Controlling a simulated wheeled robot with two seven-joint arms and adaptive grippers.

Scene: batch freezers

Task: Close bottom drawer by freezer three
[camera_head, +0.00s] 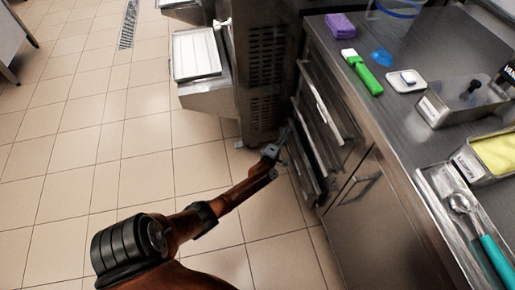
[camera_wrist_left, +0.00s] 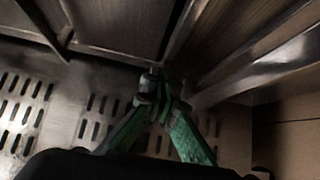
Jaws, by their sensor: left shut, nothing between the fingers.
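A bank of steel drawers (camera_head: 325,115) sits under the counter, beside the freezer (camera_head: 265,65) with its vented side panel. The lowest drawer (camera_head: 306,172) appears to stand out somewhat from the cabinet; how far is hard to tell. My left gripper (camera_head: 283,143) is low beside the drawers' left end, near the freezer's foot. In the left wrist view my left gripper (camera_wrist_left: 158,85) has its fingers together and empty, close to metal drawer panels (camera_wrist_left: 225,50). Whether it touches them I cannot tell. My right gripper is not in view.
The counter (camera_head: 405,125) holds a purple block (camera_head: 340,25), a green-handled brush (camera_head: 368,78), metal pans and a teal-handled scoop (camera_head: 493,258). A cabinet door (camera_head: 370,225) adjoins the drawers. The tiled floor (camera_head: 110,130) at left is clear.

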